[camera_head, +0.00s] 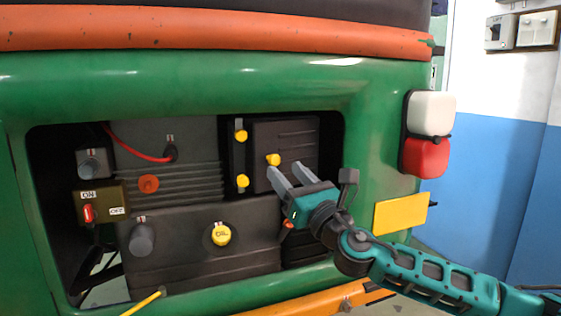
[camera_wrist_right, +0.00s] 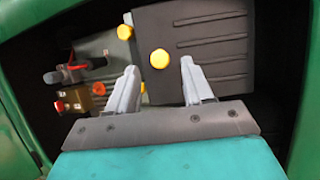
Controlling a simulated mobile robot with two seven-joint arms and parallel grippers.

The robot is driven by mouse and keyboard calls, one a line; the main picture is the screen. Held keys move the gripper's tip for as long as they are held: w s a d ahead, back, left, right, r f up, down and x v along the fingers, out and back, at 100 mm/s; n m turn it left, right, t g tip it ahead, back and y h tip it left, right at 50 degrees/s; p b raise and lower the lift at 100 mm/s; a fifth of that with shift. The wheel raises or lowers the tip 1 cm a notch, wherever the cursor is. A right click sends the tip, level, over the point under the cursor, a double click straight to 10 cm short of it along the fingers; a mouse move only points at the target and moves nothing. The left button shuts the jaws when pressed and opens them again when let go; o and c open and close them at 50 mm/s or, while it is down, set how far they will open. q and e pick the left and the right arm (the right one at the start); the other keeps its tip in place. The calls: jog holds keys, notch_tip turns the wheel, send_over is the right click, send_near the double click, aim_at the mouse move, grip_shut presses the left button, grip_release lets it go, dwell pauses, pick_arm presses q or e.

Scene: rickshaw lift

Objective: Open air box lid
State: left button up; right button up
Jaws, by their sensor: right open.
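The air box lid (camera_head: 296,142) is a dark, ribbed panel at the right of the rickshaw's open engine bay. It has a yellow knob (camera_head: 273,160) on its left part. In the right wrist view the ribbed lid (camera_wrist_right: 212,55) fills the upper middle, with the yellow knob (camera_wrist_right: 159,59) at its left side. My right gripper (camera_head: 287,174) is open and empty, with its fingers pointing at the lid just below and right of the knob. In the right wrist view the knob shows between and beyond the fingertips (camera_wrist_right: 160,75). My left gripper is not in view.
Two yellow clasps (camera_head: 241,158) sit left of the lid. A yellow oil cap (camera_head: 221,234), an ON/OFF switch box (camera_head: 101,203) with a red switch and a red cable (camera_head: 140,153) are further left. The green body frame (camera_head: 371,130) surrounds the bay.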

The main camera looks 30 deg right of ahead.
aim_at(276, 161)
jog(key=shift+p+x, duration=0.35)
jog(key=shift+x, duration=1.4)
grip_shut()
